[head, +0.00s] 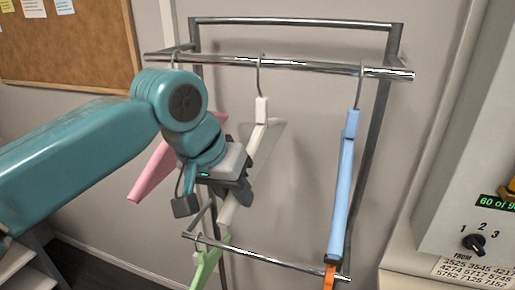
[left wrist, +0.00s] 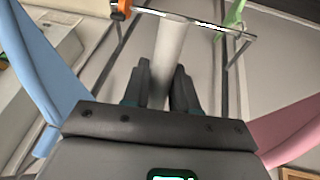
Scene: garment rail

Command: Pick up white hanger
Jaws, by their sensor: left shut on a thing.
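The white hanger (head: 262,135) hangs by its metal hook from the upper bar of the rail, in the middle of the head view. My left gripper (head: 240,192) is at its lower part, with the fingers shut around the white arm of the hanger. In the left wrist view the white hanger (left wrist: 169,55) runs between the two fingers of my left gripper (left wrist: 165,88). Part of the hanger is hidden behind the gripper in the head view. My right gripper is not in view.
A pink hanger (head: 150,172) hangs left, partly behind my left arm. A blue hanger (head: 343,185) hangs right. Green (head: 212,262) and orange (head: 329,277) hangers are on the lower bar (head: 270,259). A panel with a dial (head: 473,242) stands far right.

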